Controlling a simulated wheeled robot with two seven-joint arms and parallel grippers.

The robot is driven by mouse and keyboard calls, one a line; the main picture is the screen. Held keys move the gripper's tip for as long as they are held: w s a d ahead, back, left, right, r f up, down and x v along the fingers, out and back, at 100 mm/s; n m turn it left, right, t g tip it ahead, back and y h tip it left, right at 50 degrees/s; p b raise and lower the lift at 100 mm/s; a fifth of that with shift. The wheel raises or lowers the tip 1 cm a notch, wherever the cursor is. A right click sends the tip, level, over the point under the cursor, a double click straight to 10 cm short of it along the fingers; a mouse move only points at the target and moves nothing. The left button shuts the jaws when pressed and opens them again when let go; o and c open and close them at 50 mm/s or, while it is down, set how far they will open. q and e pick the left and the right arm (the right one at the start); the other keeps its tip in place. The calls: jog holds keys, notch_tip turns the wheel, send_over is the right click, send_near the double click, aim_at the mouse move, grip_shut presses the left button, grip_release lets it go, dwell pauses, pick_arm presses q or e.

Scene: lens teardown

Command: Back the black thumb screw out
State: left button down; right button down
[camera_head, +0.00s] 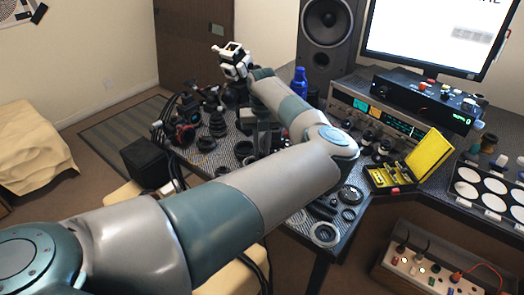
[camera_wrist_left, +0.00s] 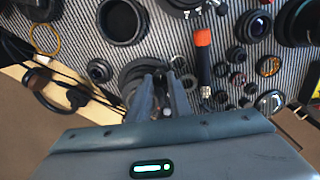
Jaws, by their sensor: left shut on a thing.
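My left gripper (camera_head: 262,136) points down over the parts-covered worktable in the head view, partly behind my own forearm. In the left wrist view its two fingers (camera_wrist_left: 163,97) are close together in front of a round black lens part (camera_wrist_left: 140,70). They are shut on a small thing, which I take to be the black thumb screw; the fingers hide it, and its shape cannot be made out. The lens part lies beyond the fingertips, partly covered by them. My right gripper is in neither view.
An orange-handled tool (camera_wrist_left: 203,62) lies close right of the fingers. A large black ring (camera_wrist_left: 123,20) and several small lens parts lie around on the striped mat (camera_wrist_left: 75,45). A yellow open case (camera_head: 425,155) and a blue bottle (camera_head: 299,82) stand right of the gripper.

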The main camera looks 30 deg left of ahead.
aim_at(262, 153)
pick_arm(q)
jog(key=c, duration=1.9)
grip_release()
